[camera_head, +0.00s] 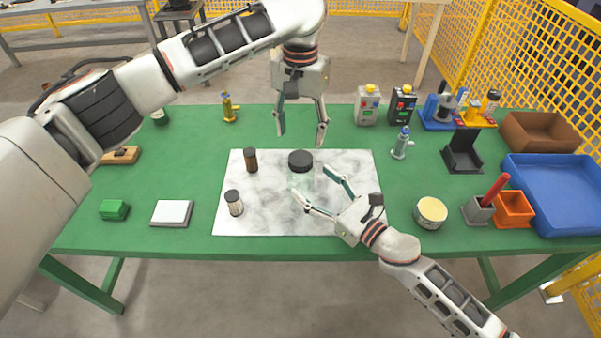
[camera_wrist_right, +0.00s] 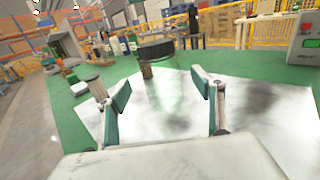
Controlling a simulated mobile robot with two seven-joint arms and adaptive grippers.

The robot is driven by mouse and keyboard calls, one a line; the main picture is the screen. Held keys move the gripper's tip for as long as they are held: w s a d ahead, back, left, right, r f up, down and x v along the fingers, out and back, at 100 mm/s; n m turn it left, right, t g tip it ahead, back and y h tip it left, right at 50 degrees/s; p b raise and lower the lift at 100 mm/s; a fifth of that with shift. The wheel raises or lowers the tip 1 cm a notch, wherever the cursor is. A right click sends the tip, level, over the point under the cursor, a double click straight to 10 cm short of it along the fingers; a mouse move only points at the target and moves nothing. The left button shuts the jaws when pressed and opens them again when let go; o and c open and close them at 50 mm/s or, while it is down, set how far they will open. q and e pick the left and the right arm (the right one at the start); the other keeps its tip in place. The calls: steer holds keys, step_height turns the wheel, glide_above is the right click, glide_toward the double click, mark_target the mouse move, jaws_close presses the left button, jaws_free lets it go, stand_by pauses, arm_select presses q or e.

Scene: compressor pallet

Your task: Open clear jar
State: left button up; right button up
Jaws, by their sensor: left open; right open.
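The clear jar (camera_head: 301,180) stands upright on the marbled white mat (camera_head: 262,215), with its black lid (camera_head: 300,160) on. The jar's clear body is hard to make out; its dark lid also shows in the right wrist view (camera_wrist_right: 156,50). My left gripper (camera_head: 301,138) is open, pointing down, above and behind the jar lid. My right gripper (camera_head: 314,190) is open at the jar's lower right, its fingers pointing toward the jar body. In the right wrist view its fingers (camera_wrist_right: 166,95) are spread, with the jar ahead between them.
A brown bottle (camera_head: 251,161) and a dark-capped small jar (camera_head: 234,203) stand on the mat left of the jar. A cream-lidded tin (camera_head: 430,212) sits right of my right gripper. A blue tray (camera_head: 560,190) lies far right.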

mark_target(300, 171)
steer(key=shift+x, duration=3.1)
